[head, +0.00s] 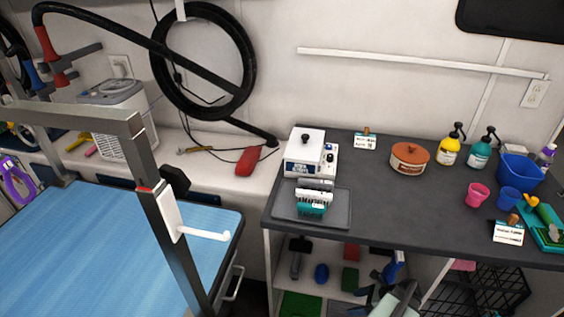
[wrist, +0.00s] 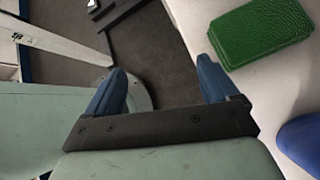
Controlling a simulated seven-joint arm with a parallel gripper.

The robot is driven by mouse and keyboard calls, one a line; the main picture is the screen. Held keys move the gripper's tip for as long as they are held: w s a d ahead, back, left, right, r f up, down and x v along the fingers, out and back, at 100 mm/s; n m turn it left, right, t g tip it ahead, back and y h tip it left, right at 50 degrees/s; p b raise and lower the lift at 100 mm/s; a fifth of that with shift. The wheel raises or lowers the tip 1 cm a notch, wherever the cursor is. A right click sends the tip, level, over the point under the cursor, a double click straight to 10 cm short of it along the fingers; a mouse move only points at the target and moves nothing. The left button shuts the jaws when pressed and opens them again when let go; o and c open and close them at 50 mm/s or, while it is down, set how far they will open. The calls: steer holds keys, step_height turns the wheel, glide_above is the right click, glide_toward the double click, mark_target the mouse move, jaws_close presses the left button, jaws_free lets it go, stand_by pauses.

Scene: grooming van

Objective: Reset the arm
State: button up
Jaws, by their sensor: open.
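My gripper shows in the wrist view (wrist: 165,85) with its two blue fingers spread apart and nothing between them. Behind the fingers is dark floor and part of a pale surface. In the head view, my gripper (head: 393,270) is low at the bottom edge, in front of the shelves under the dark counter (head: 390,215). Its pale green arm link shows below it. A green block (wrist: 262,30) lies on the pale surface to the right of the fingers in the wrist view, apart from them.
A blue grooming table (head: 110,240) with a grey metal post stands at the left. The counter holds a white device (head: 304,158), a grey tray (head: 335,208), a brown pot (head: 409,161), bottles and cups. A black wire crate (head: 500,290) is at the lower right.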

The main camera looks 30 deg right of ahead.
steer(key=w+a+f+n+g+y, duration=0.1)
steer(key=w+a+f+n+g, duration=0.2)
steer(key=a+n, duration=0.5)
steer(key=w+a+f+n+g, duration=0.1)
steer(key=w+a+n+g, duration=0.25)
steer(key=a, duration=0.95)
steer(key=s+a+f+n+g+h, duration=0.1)
steer(key=s+a+n+g+h, duration=0.2)
steer(key=a+n, duration=0.4)
steer(key=s+a+f+n+g+h, duration=0.1)
steer(key=s+a+n+g+h, duration=0.3)
steer(key=a+n, duration=0.4)
steer(key=shift+s+f+n, duration=0.15)
steer(key=shift+s+n, duration=0.75)
steer(key=shift+n, duration=1.15)
